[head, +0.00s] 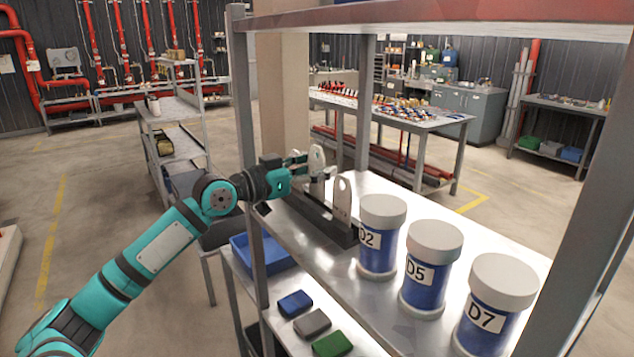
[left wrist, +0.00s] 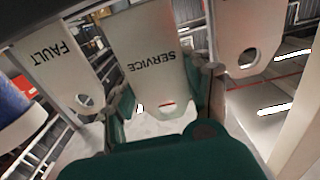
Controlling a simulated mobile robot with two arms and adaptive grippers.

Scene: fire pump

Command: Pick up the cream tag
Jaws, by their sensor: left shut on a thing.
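My left gripper (head: 309,168) reaches in over the shelf from the left in the head view. In the left wrist view, its fingers (left wrist: 160,80) are shut on the side edges of the cream tag (left wrist: 150,50) lettered SERVICE. A pale FAULT tag (left wrist: 55,72) hangs to its left in that view, and another pale tag with a hole (left wrist: 245,35) is to its right. In the head view, a pale tag (head: 342,202) stands upright in a dark rack (head: 318,222) on the shelf. Whether the held tag still touches the rack is unclear. My right gripper is out of view.
Blue jars with white lids, D2 (head: 379,240), D5 (head: 430,270) and D7 (head: 490,308), stand right of the rack. A blue tray (head: 265,252) and small colored boxes (head: 312,323) lie on the lower shelf.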

